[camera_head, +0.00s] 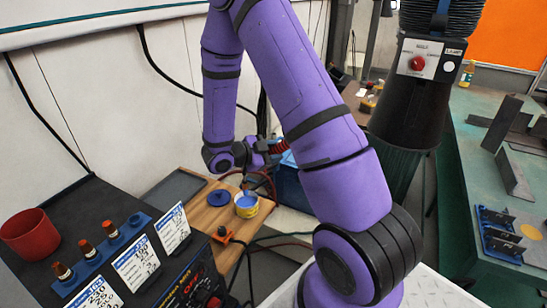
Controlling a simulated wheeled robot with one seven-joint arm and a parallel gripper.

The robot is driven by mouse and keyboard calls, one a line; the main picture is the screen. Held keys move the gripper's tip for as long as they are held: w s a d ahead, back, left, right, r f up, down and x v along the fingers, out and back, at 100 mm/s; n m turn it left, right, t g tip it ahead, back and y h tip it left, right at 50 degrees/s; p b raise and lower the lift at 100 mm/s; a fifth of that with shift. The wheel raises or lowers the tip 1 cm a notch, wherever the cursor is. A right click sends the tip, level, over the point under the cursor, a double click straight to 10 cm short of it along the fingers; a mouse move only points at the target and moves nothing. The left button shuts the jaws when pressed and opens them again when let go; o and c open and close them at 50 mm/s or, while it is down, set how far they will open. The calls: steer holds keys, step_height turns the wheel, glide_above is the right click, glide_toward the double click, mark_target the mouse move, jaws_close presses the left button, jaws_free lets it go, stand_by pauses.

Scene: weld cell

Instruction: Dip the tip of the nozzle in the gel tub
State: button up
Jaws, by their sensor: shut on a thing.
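The gel tub (246,210) is a small yellow tub with blue gel inside, standing open and upright on a wooden board (207,222). A dark blue round lid (218,198) lies on the board to its left. My gripper (262,160) is above and slightly behind the tub, shut on the welding torch, whose red ribbed part (278,147) shows at its right. The nozzle at the torch's end is small and dark against the background near the tub; I cannot tell whether its tip touches the gel. My purple arm hides part of the area to the right.
An orange-handled item (222,235) lies near the board's front edge. A blue box (290,185) stands behind. A green bench (470,150) is at right.

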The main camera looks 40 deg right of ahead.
steer(key=shift+r, duration=1.55)
steer(key=shift+w, duration=0.1)
